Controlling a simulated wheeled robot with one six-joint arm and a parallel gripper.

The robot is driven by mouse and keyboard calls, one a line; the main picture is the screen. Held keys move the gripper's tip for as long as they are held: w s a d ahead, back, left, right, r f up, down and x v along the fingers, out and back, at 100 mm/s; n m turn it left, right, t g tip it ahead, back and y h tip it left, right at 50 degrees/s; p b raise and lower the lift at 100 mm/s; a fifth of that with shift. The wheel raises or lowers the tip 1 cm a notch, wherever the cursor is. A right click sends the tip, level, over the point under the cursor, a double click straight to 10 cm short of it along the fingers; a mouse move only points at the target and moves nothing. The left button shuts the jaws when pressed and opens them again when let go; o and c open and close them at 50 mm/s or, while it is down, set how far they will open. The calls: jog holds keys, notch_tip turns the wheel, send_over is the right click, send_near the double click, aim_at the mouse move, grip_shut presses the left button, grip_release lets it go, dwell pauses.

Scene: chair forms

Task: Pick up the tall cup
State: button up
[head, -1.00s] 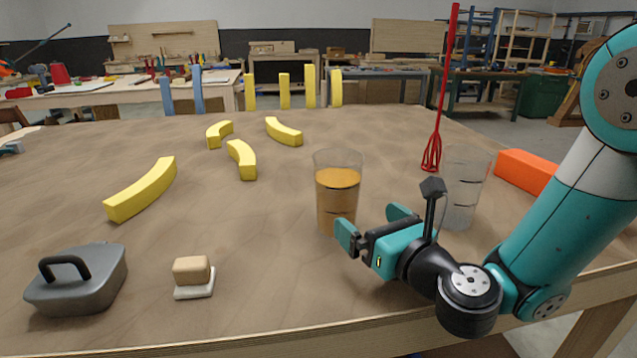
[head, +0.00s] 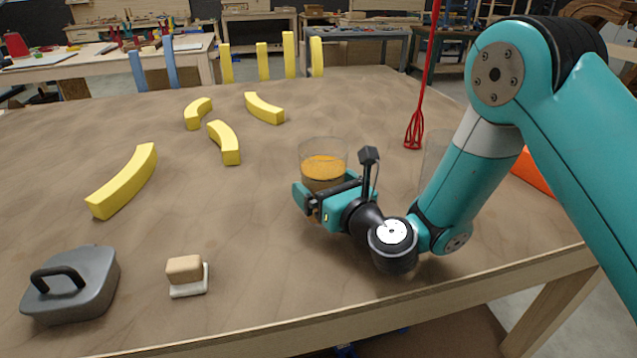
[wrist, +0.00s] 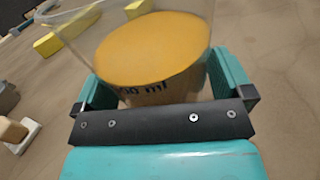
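A clear glass cup (head: 323,168) with orange-brown liquid stands upright on the table in the middle of the head view. Its lower part is mostly hidden by my gripper (head: 326,187). In the wrist view the cup (wrist: 150,50) sits between the two teal fingers of my gripper (wrist: 165,80), with dark print on its side. The fingers are apart, one on each side of it; I cannot tell whether they touch the glass. A second, empty clear glass (head: 432,158) stands to the right, partly behind my arm.
Several yellow curved pieces (head: 125,182) lie left and back. The table between is clear.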

jog(key=c, duration=0.5)
jog(key=shift+o, duration=0.2)
jog(key=shift+r, duration=0.15)
